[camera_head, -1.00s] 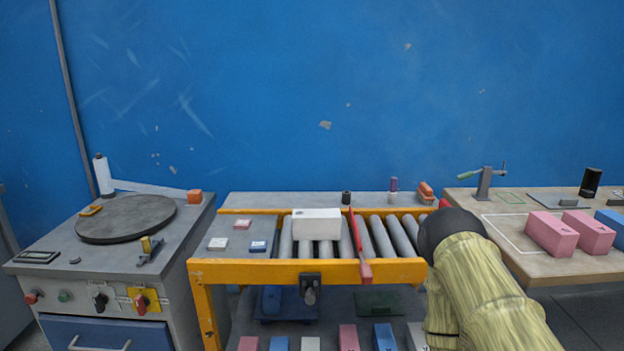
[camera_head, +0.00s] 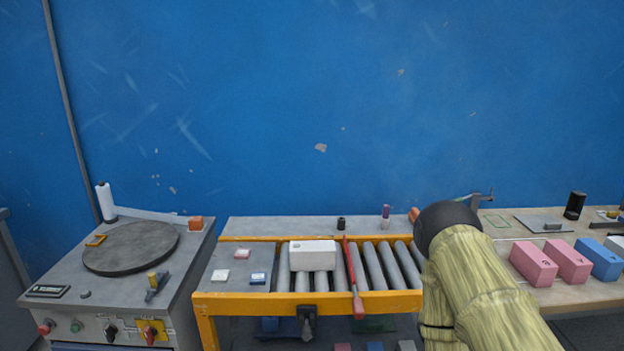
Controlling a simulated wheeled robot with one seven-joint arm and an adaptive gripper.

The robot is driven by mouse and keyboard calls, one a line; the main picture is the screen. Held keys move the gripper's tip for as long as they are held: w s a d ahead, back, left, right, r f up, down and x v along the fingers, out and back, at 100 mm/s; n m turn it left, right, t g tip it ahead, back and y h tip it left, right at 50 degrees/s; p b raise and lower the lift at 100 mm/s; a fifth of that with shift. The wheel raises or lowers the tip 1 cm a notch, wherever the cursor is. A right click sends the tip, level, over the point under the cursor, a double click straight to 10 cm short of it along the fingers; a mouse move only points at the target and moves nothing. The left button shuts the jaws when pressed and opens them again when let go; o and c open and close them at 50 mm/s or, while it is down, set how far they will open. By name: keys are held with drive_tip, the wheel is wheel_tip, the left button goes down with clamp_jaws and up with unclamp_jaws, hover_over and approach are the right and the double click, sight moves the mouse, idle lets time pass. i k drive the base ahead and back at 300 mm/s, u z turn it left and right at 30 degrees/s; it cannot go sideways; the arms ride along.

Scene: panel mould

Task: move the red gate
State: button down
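The red gate (camera_head: 352,272) is a thin red bar lying across the roller conveyor (camera_head: 377,266), with a thicker red end (camera_head: 358,307) overhanging the yellow front rail. A white box (camera_head: 313,255) sits on the rollers just left of the gate. My arm, in a yellowish sleeve with a black rounded part, reaches up at the right of the conveyor. My gripper's fingers do not show in this view, so I cannot see whether it is open or shut.
A grey machine with a dark round turntable (camera_head: 131,247) stands at the left. A bench at the right holds pink boxes (camera_head: 533,263) and a blue box (camera_head: 598,258). A black clamp (camera_head: 306,322) hangs at the conveyor's front. A blue wall closes the back.

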sight(358, 309)
drive_tip(key=k, duration=0.5)
drive_tip(key=u, duration=0.55)
drive_tip(key=i, duration=0.85)
drive_tip(key=z, duration=0.6)
